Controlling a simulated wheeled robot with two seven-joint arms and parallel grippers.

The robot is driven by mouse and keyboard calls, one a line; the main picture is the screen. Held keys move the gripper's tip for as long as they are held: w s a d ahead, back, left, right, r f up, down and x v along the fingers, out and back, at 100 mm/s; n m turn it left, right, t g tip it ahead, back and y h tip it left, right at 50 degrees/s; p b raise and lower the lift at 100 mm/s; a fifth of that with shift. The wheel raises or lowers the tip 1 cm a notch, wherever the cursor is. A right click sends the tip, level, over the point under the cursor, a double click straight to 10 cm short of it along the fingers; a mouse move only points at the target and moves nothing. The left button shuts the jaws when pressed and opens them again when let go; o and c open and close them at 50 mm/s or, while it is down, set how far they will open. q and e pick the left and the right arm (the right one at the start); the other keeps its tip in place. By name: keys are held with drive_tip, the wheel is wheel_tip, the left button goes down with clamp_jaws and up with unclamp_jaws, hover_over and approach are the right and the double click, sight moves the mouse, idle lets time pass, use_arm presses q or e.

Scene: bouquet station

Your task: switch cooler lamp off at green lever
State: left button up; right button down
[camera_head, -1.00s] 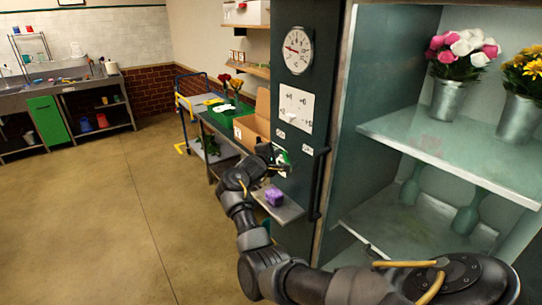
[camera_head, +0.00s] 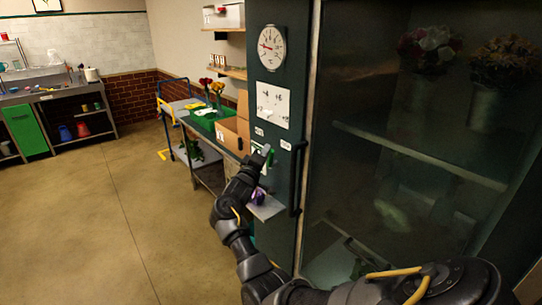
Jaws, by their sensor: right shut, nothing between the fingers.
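The cooler (camera_head: 415,150) stands at the right, and its inside is dark. The flowers and vases in it show only dimly. A small green lever (camera_head: 271,158) is on the dark green panel at the cooler's left side, below the dial and the white chart. My right gripper (camera_head: 265,151) is shut and empty at the lever, close beside it. I cannot tell whether they touch. The gripper partly hides the lever and its plate. My left gripper is not in view.
A dark vertical handle (camera_head: 298,178) is just right of the lever. A small shelf (camera_head: 268,208) with a purple item (camera_head: 258,197) is below. A cardboard box (camera_head: 233,134) stands on the bench behind. The floor at left is clear.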

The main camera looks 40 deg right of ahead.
drive_tip(key=s+m+h+b, duration=0.1)
drive_tip(key=m, duration=0.1)
drive_tip(key=s+f+m+g+b, duration=0.1)
drive_tip(key=b, duration=0.1)
drive_tip(key=shift+m+h, duration=0.4)
use_arm(q)
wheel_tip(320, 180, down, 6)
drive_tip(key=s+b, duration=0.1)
drive_tip(key=b, duration=0.1)
use_arm(e)
drive_tip(key=shift+s+f+m+g+h, duration=0.1)
drive_tip(key=shift+s+m+g+h, duration=0.2)
drive_tip(key=shift+m, duration=0.4)
drive_tip(key=shift+s+f+m+g+h, duration=0.1)
drive_tip(key=shift+s+m+g+h, duration=0.2)
drive_tip(key=shift+m, duration=0.4)
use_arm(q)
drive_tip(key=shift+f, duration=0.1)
use_arm(e)
drive_tip(key=shift+r, duration=0.1)
